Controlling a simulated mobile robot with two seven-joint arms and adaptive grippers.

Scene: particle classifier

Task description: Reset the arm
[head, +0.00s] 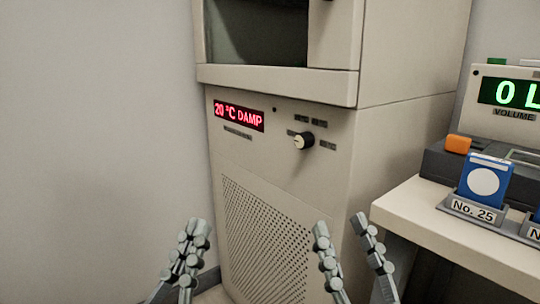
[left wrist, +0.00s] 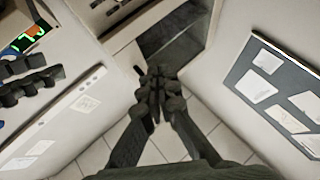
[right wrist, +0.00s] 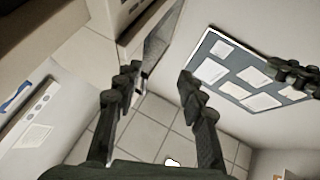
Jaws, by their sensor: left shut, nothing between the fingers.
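My right gripper (head: 345,243) is at the lower middle of the head view, in front of the cabinet's right edge. Its fingers are apart with nothing between them, as the right wrist view also shows (right wrist: 160,85). Neither gripper touches anything that I can see.
The beige cabinet (head: 335,190) has a red display (head: 239,115) reading "20 °C DAMP" and a knob (head: 303,141). At right, a white table (head: 410,205) bears a blue card (head: 487,181) in a "No. 25" holder (head: 474,212) and a volume display device (head: 480,90). The wall at left is bare.

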